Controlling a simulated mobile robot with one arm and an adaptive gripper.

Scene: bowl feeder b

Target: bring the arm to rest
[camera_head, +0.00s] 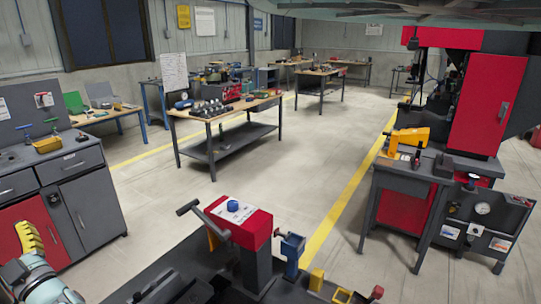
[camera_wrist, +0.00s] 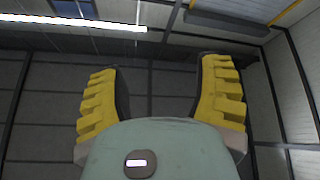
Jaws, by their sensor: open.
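My gripper (camera_wrist: 162,95) shows in the wrist view with its two yellow ribbed fingers spread wide apart. Nothing is between them, and the wrist view looks up at the ceiling and wall. In the head view my gripper (camera_head: 30,238) is at the lower left edge, pointing upward, in front of the grey and red cabinet. Only part of my arm shows there; the rest is cut off by the picture's edge.
A grey cabinet (camera_head: 85,190) with a red door stands close behind my gripper. A red box (camera_head: 240,222) with a blue knob stands at bottom centre. A workbench (camera_head: 215,150) with several items is farther back. A red machine (camera_head: 490,105) stands right. The middle floor is clear.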

